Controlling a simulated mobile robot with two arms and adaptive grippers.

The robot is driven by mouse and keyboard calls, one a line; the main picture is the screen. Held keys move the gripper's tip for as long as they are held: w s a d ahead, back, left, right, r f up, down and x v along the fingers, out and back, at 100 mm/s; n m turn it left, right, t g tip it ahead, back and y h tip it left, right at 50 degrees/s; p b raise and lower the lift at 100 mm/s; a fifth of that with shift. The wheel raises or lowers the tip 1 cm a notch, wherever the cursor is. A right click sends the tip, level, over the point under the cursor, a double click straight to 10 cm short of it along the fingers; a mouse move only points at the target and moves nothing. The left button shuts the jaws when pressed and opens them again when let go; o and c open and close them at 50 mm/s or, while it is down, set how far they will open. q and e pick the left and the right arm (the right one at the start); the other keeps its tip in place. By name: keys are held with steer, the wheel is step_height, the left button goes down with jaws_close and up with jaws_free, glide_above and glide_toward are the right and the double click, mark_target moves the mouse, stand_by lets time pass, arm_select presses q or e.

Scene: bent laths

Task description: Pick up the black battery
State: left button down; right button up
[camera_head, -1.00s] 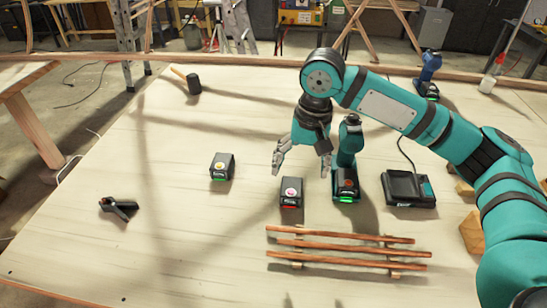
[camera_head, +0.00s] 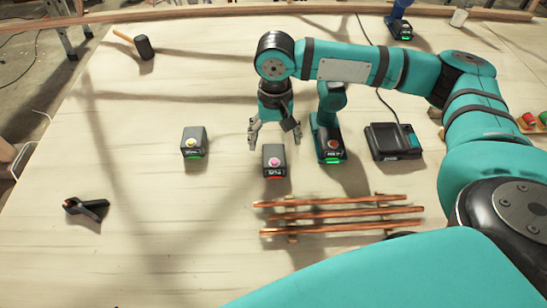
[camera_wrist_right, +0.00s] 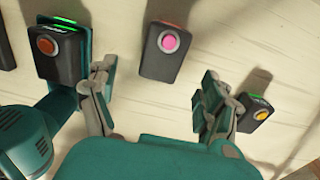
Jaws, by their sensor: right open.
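A black battery (camera_head: 274,161) with a pink button and a red light stands on the table just in front of my right gripper (camera_head: 274,138). Another black battery (camera_head: 194,142) with a yellow button and a green light stands farther left. In the right wrist view, the pink-button battery (camera_wrist_right: 166,52) shows beyond the gap between the fingers of my right gripper (camera_wrist_right: 155,98). The yellow-button battery (camera_wrist_right: 254,112) is partly beside the right-hand finger there. My right gripper is open and empty. My left gripper is out of view.
A teal drill (camera_head: 330,125) stands close to the right of my right gripper, with a charger (camera_head: 393,141) beyond it. Copper-coloured laths (camera_head: 340,215) lie in front. A black clamp (camera_head: 86,208) and a mallet (camera_head: 143,46) lie left. The table's left half is mostly clear.

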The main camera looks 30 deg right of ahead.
mark_target(274, 155)
steer(key=shift+s+a+f+p, duration=0.15)
steer(key=shift+f+p, duration=0.1)
steer(key=shift+f, duration=1.4)
steer(key=shift+s+a+f+p, duration=0.15)
steer(key=shift+f+p, duration=0.1)
steer(key=shift+f, duration=1.35)
steer(key=c, duration=1.5)
steer(key=shift+c, duration=0.4)
steer(key=shift+r, duration=0.15)
